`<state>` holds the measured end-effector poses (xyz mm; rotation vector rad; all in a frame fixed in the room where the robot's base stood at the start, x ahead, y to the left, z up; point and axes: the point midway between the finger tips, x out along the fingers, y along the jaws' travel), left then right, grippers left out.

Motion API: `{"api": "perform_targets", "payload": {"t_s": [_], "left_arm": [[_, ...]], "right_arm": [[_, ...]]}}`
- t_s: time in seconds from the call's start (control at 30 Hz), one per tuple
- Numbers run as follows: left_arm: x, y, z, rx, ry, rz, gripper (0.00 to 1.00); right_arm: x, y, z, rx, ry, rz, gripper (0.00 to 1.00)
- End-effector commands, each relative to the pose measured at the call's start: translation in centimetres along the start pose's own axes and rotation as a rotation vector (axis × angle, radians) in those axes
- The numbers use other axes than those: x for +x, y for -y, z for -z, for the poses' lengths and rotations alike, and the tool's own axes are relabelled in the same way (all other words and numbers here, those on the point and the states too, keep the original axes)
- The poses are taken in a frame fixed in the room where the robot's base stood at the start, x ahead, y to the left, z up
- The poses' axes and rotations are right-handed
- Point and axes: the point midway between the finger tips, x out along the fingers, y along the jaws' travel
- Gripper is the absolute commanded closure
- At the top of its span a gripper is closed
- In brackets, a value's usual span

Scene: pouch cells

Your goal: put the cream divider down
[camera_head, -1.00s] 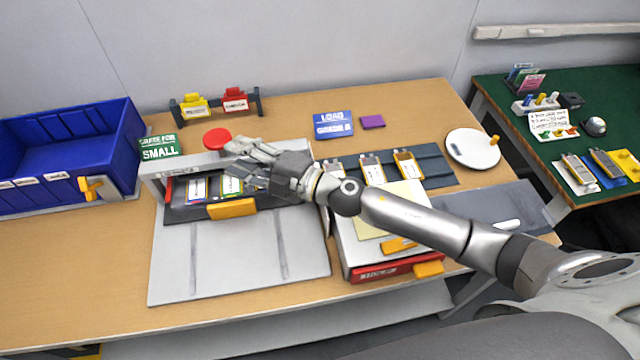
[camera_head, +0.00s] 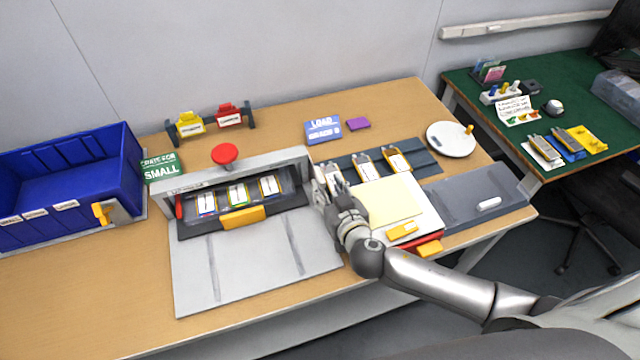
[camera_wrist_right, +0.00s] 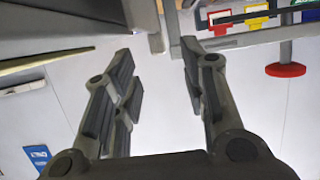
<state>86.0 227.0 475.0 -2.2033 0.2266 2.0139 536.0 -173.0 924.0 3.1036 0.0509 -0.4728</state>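The cream divider (camera_head: 388,198) lies flat on the white box (camera_head: 432,215) right of the grey press-like station (camera_head: 243,255). A yellow tab (camera_head: 403,231) sits in front of it. My right gripper (camera_head: 327,180) is just left of the divider, apart from it, at the right end of the station. In the right wrist view the gripper's (camera_wrist_right: 156,50) two fingers stand apart with nothing between them. A thin pale-yellow edge at the left of that view may be the divider; I cannot tell. My left gripper is in no view.
The station holds several pouch cells (camera_head: 238,194) behind a yellow handle (camera_head: 243,218), with a red button (camera_head: 225,154) above. More cells lie on a dark mat (camera_head: 428,162) behind the divider. A white disc (camera_head: 450,139) and grey panel (camera_head: 470,193) are to the right; a blue bin (camera_head: 70,165) is left.

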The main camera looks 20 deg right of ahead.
Motion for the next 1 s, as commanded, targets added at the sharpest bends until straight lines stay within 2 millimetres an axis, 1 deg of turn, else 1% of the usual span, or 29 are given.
{"api": "perform_targets", "payload": {"t_s": [0.27, 0.43, 0.6, 0.73, 0.97, 1.0], "left_arm": [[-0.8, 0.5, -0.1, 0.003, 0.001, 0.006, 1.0], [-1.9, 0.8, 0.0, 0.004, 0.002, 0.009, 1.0], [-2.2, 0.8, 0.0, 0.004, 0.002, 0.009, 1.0], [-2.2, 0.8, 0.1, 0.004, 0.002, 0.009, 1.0], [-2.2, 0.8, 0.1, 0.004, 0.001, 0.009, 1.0], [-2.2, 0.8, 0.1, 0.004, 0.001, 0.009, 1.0]], "right_arm": [[1.6, -0.1, 0.2, -0.004, -0.001, 0.0, 0.61], [3.7, -0.2, 0.3, -0.005, -0.002, 0.0, 0.61], [5.4, -0.1, 0.1, -0.004, -0.001, 0.001, 0.61], [5.9, -0.1, -0.1, -0.003, 0.0, 0.002, 0.61], [6.0, -0.1, -0.1, -0.002, 0.0, 0.002, 0.61], [5.9, -0.1, -0.1, -0.002, 0.0, 0.002, 0.66]]}}
